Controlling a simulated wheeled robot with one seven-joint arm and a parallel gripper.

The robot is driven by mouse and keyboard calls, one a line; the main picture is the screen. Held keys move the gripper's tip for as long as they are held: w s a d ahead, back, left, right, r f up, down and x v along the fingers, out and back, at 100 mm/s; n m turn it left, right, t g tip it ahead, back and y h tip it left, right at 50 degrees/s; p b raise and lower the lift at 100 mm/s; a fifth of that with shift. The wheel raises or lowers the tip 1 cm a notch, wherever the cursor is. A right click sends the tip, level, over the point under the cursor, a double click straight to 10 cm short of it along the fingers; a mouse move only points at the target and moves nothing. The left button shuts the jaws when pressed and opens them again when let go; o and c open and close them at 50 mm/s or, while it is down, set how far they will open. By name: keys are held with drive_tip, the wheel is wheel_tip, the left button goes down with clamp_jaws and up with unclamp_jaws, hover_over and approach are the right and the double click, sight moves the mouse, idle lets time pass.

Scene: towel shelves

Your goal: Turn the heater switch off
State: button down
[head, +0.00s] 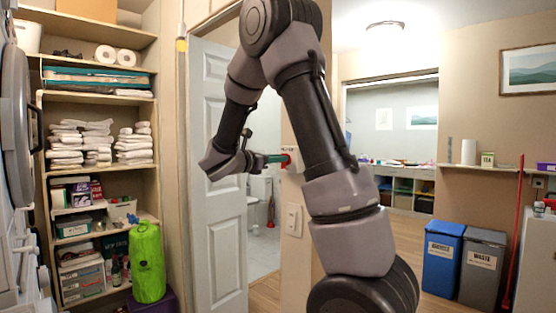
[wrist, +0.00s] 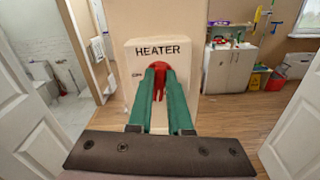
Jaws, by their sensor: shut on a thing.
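The heater switch is a red handle (wrist: 160,80) on a cream box (wrist: 190,62) marked HEATER, with a small label at its left that looks like OFF. My gripper (wrist: 160,70) has green fingers, one on each side of the red handle, and is shut on it. The fingers hide part of the handle and the lower face of the box. In the head view my gripper (head: 284,158) reaches the box (head: 294,160) on the wall end beside the doorway, and a bit of red (head: 289,160) shows at the fingertips.
A white door (head: 222,110) stands open to a bathroom, left of the box. Light switches (head: 293,220) sit below the box. Shelves (head: 100,90) with towels and a green bag (head: 148,262) are at left. Blue (head: 443,255) and grey (head: 481,265) bins stand at right.

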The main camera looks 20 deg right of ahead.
drive_tip(key=shift+s+d+f+m, duration=0.1)
drive_tip(key=shift+f+m, duration=0.05)
drive_tip(key=shift+m, duration=2.5)
drive_tip(key=shift+s+a+f+m, duration=0.1)
drive_tip(key=shift+s+m, duration=0.05)
drive_tip(key=shift+m, duration=2.45)
drive_tip(key=shift+s+d+f+m, duration=0.1)
drive_tip(key=shift+f+m, duration=0.05)
drive_tip(key=shift+m, duration=2.8)
drive_tip(key=c, duration=0.8)
unclamp_jaws()
drive_tip(key=shift+c, duration=0.2)
drive_tip(key=v, duration=1)
drive_tip(key=shift+a, duration=0.4)
